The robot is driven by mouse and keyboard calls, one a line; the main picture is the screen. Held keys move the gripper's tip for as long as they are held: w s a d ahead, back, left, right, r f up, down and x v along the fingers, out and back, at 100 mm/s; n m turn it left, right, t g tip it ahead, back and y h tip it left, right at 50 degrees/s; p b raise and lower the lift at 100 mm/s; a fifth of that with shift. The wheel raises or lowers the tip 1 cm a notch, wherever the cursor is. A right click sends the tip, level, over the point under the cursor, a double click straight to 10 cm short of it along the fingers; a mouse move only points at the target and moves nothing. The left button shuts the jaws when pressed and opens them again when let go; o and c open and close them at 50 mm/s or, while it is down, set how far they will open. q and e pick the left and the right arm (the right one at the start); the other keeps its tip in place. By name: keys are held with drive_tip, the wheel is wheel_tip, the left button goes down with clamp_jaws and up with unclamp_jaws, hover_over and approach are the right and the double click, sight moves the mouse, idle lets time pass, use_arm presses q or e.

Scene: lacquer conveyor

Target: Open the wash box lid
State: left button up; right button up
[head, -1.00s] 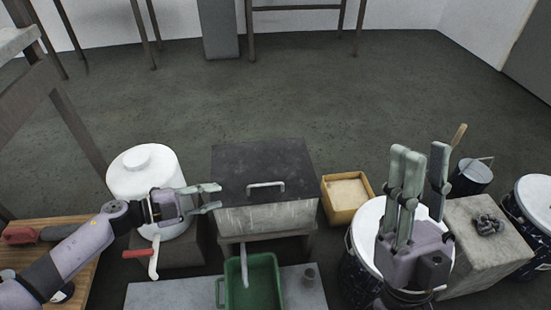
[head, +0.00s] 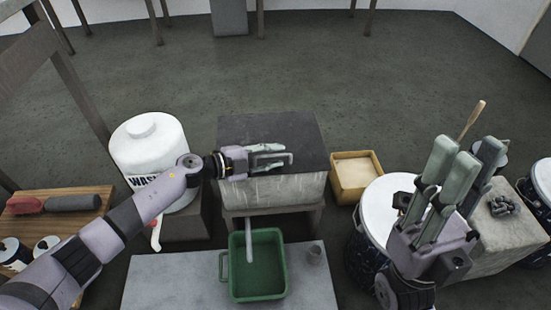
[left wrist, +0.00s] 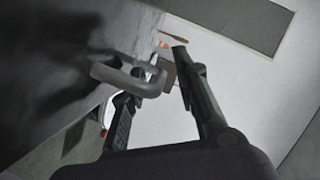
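The wash box (head: 272,188) stands in the middle of the head view, a pale grey box under a dark flat lid (head: 255,128). The lid lies shut. A light bar handle (left wrist: 125,80) shows close up in the left wrist view, beside the fingertips. My left gripper (head: 272,159) is at the handle over the front of the lid, and its fingers are apart. I cannot tell whether the handle lies between the fingers or whether they touch it. My right gripper (head: 465,160) points up above the white-topped drum on the right, fingers apart and empty.
A white jug (head: 148,142) stands left of the box, behind my left arm. A green tub (head: 258,265) sits in front on a grey slab (head: 180,285). A yellow tray (head: 355,178) is close on the right. The floor behind the box is clear.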

use_arm(q)
drive_tip(key=shift+w+d, duration=0.25)
drive_tip(key=shift+d, duration=0.1)
drive_tip(key=shift+c, duration=0.2)
clamp_jaws()
idle(0.5)
